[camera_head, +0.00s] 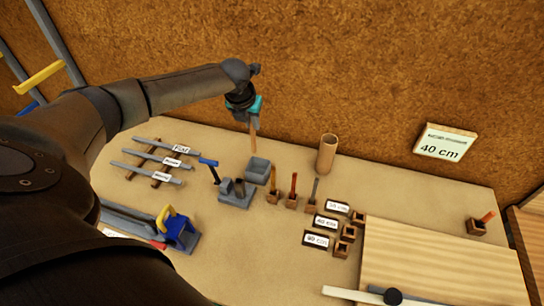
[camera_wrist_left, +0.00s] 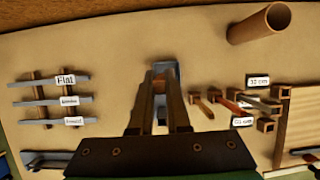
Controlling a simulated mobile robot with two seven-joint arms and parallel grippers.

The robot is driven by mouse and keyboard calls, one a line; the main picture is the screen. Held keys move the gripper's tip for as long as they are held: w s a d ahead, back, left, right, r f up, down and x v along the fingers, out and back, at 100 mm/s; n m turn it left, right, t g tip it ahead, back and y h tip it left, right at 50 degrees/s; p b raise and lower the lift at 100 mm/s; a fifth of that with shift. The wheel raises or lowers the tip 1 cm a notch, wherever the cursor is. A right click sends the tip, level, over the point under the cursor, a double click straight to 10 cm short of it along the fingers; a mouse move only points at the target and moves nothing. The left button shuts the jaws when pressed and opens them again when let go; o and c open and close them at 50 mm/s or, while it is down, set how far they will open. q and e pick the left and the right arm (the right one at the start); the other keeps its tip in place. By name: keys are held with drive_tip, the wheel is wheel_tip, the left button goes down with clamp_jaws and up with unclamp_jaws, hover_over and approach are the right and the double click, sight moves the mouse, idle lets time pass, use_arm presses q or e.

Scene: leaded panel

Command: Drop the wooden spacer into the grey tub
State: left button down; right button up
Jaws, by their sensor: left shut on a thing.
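My left gripper (camera_head: 254,126) comes down from above, over the back part of the bench. It is shut on the wooden spacer (camera_head: 253,143), a slim light-brown strip that hangs down from the fingers. The grey tub (camera_head: 257,177) stands on the bench below the spacer's lower end. My right gripper is not in view.
A tall cardboard tube (camera_head: 327,153) stands right of the tub. A grey block with a blue-handled tool (camera_head: 236,193) is close in front. Several tools stand in small wooden holders to the right. Grey lead strips (camera_head: 152,160) lie on a rack at left.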

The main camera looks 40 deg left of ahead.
sight(251, 136)
use_arm(q)
drive_tip(key=shift+a+f, duration=0.35)
drive_tip(key=shift+f, duration=0.05)
wheel_tip(251, 136, down, 5)
drive_tip(key=b, duration=0.5)
drive_tip(key=shift+f+b, duration=0.55)
drive_tip(key=shift+b, duration=0.25)
